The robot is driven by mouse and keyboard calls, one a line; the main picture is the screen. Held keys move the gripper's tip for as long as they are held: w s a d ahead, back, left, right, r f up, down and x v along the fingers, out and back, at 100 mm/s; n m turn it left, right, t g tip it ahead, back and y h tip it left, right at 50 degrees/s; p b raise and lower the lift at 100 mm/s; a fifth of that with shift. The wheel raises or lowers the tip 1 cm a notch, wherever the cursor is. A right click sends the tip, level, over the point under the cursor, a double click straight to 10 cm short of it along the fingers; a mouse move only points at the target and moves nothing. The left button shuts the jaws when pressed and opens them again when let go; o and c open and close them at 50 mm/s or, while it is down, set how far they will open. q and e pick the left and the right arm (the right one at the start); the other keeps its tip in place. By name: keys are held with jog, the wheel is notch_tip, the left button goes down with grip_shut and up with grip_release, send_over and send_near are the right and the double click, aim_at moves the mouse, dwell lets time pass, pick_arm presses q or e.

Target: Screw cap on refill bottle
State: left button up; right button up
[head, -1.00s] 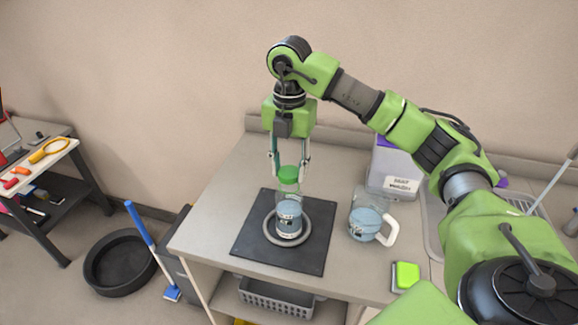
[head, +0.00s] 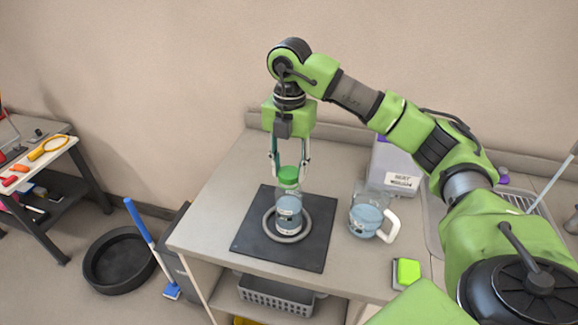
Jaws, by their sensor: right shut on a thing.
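The refill bottle (head: 289,212) is clear with blue liquid and a pale label. It stands upright inside a grey ring (head: 290,238) on a dark mat (head: 313,256). The green cap (head: 289,174) sits at the top of the bottle's neck. My right gripper (head: 290,167) points straight down from above, its two fingers shut on the green cap. Whether the cap's thread is engaged cannot be seen. My left gripper is out of view.
A pitcher (head: 366,215) of blue liquid with a white handle stands right of the mat. A labelled white container (head: 396,168) stands behind it. A green sponge (head: 407,271) lies at the front right, near a sink (head: 437,215). The counter left of the mat is bare.

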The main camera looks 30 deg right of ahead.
jog(key=shift+f, duration=0.35)
jog(key=o, duration=1.2)
